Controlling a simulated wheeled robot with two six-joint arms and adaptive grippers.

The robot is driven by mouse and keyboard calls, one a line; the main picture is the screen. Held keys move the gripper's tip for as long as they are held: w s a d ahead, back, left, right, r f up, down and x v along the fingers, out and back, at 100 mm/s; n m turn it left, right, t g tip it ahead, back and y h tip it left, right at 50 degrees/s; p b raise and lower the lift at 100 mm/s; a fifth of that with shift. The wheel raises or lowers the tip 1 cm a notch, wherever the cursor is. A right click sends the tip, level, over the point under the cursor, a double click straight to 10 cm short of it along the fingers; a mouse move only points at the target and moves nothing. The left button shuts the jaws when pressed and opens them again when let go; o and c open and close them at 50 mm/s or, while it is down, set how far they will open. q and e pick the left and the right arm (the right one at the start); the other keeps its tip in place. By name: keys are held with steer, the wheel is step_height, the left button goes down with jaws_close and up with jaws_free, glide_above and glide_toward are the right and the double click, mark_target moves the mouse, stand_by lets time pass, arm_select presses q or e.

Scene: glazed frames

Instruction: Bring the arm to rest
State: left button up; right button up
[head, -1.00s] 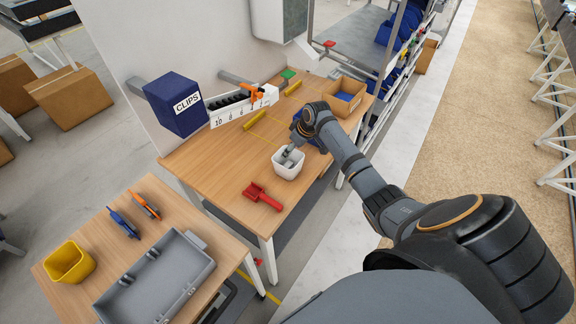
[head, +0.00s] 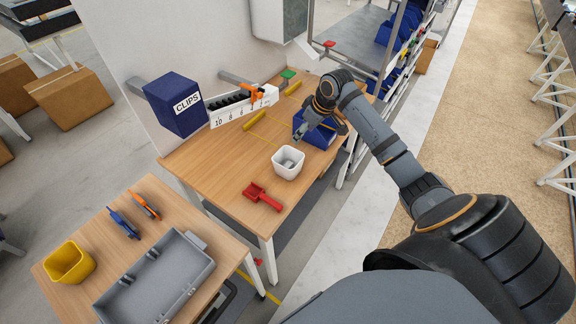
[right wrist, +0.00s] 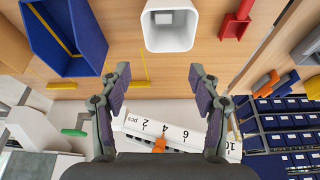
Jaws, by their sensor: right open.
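My right arm reaches over the wooden table (head: 215,150). My right gripper (head: 301,131) is open and empty, above and behind the white container (head: 288,170), apart from it. In the right wrist view the open fingers (right wrist: 160,78) have nothing between them, and the white container (right wrist: 171,40) lies beyond them at the top. A small greyish item is inside the container. A blue bin (head: 322,138) stands close behind the gripper; it also shows in the right wrist view (right wrist: 65,50). My left gripper is not in view.
A red scoop (head: 262,197) lies on the table. The clips box (head: 172,108) and a white numbered rack (head: 235,112) are at the table's left back. A second table holds a grey tray (head: 150,270), a yellow bin (head: 68,262) and two clamps.

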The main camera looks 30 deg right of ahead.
stand_by(0.3)
steer(key=s+a+f, duration=1)
steer(key=a, duration=0.1)
steer(key=s+a+r+m+h, duration=0.1)
steer(key=s+a+m+h, duration=0.2)
steer(key=s, duration=1.1)
step_height(320, 180, down, 28)
steer(key=d+r+g+b, duration=0.1)
steer(key=d+g+b, duration=0.1)
steer(key=b, duration=0.2)
steer(key=s+d+f+g+b, duration=0.1)
steer(key=s+f+b, duration=0.3)
steer(key=s+f, duration=1.6)
step_height(320, 180, down, 4)
steer(key=shift+s+d+r+y, duration=0.15)
steer(key=shift+s+r+y, duration=0.1)
steer(key=shift+y, duration=0.15)
